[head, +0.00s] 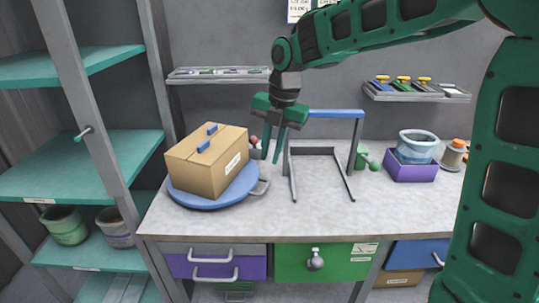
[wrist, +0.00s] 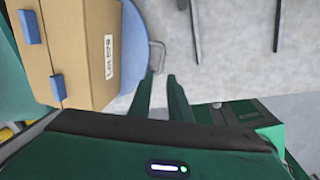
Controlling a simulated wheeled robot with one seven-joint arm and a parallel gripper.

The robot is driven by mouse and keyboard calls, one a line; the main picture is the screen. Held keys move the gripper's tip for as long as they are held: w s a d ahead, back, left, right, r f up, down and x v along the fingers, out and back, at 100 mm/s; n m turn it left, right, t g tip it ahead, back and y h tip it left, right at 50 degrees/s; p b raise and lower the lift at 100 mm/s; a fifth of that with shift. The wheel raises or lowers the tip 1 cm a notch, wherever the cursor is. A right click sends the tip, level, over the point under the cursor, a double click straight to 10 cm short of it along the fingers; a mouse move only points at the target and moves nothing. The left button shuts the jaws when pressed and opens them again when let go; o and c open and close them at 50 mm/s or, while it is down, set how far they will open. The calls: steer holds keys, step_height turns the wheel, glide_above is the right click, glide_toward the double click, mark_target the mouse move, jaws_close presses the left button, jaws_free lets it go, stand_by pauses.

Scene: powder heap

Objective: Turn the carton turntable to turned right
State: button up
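The blue round turntable (head: 194,203) lies on the left part of the workbench, with a grey handle (head: 262,187) sticking out at its right side. A brown carton (head: 205,170) with blue clips on top and a white label sits on it. In the wrist view the carton (wrist: 77,50) is at upper left, beside the turntable's blue edge (wrist: 134,45) and handle (wrist: 157,57). My gripper (head: 271,155) points down above the bench, right of the carton and near the handle. Its two green fingers (wrist: 158,95) are apart with nothing visible between them. The far side of the turntable is hidden.
A grey stand with a blue top bar (head: 336,114) stands just right of my gripper. A purple bin (head: 410,170) holding a blue pot (head: 417,146) is at the right. Teal shelves (head: 80,165) stand at the left. The bench front is clear.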

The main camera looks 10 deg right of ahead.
steer(key=c, duration=0.4)
steer(key=shift+a, duration=0.2)
jaws_close()
steer(key=s+a+t+h, duration=0.2)
steer(key=s+a+h, duration=0.1)
steer(key=s+a, duration=0.55)
steer(key=shift+n, duration=0.3)
steer(key=x, duration=1)
steer(key=shift+s+d+f, duration=0.15)
steer(key=shift+s, duration=0.05)
steer(key=shift+w+d+f, duration=0.1)
steer(key=shift+w+d, duration=0.2)
steer(key=shift+w, duration=0.25)
steer(key=shift+w+d+f, duration=0.1)
steer(key=shift+w+d, duration=0.2)
steer(key=shift+w, duration=0.2)
steer(key=shift+w+d+f, duration=0.15)
steer(key=shift+w+d, duration=0.15)
steer(key=shift+w, duration=0.35)
